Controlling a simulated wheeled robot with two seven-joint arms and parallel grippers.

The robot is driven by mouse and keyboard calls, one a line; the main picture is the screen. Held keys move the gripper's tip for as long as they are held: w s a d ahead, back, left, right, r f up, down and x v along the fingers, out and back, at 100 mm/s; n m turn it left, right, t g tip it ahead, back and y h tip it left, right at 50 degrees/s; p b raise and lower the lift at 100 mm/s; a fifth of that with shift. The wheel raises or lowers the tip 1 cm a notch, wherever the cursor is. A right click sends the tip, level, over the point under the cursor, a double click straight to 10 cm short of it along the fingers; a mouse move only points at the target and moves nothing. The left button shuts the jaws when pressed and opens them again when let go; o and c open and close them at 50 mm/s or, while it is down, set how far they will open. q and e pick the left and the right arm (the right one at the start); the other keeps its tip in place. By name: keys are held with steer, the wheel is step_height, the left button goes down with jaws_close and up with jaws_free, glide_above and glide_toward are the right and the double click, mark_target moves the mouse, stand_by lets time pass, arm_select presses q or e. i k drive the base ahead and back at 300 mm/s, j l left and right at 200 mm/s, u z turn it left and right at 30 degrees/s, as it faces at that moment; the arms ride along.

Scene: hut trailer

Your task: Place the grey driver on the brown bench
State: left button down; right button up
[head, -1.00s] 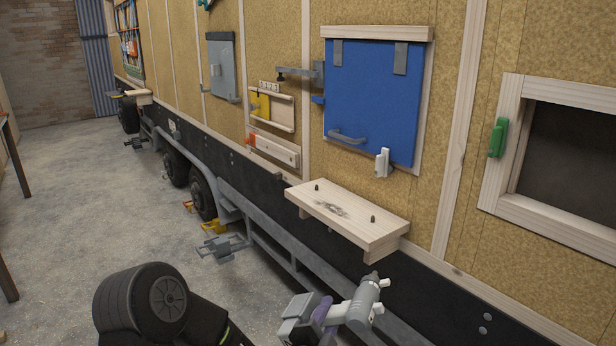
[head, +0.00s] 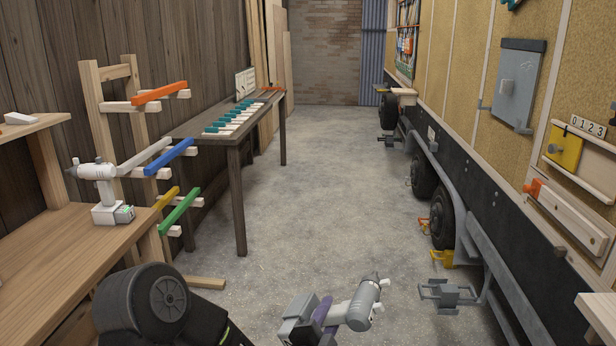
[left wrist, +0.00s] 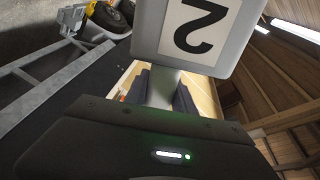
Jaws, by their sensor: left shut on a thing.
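My left gripper (head: 322,311) is shut on the handle of the grey driver (head: 366,303), which it holds in the air at the bottom middle of the head view. The driver lies tilted, its nose up to the right and its foot to the left. In the left wrist view, the driver's foot (left wrist: 196,30) shows a white label with a 2, and its handle is between the dark fingers (left wrist: 166,90). The brown bench (head: 60,262) is at the left of the head view, apart from the driver. My right gripper is not in view.
A white driver (head: 105,188) stands upright on the bench. Beside it is a wooden rack (head: 95,95) with coloured bars sticking out. A dark table (head: 210,128) stands beyond. Open concrete floor (head: 320,190) lies between these and the trailer wall (head: 540,60) at right.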

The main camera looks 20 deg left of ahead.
mark_target(77, 244)
steer(key=i+u, duration=0.35)
steer(key=i, duration=0.15)
steer(key=i+l+u, duration=0.2)
steer(key=i+u, duration=0.15)
steer(key=i, duration=0.15)
steer(key=i+l+u, duration=1.35)
steer(key=l+u, duration=0.25)
steer(key=l, duration=0.15)
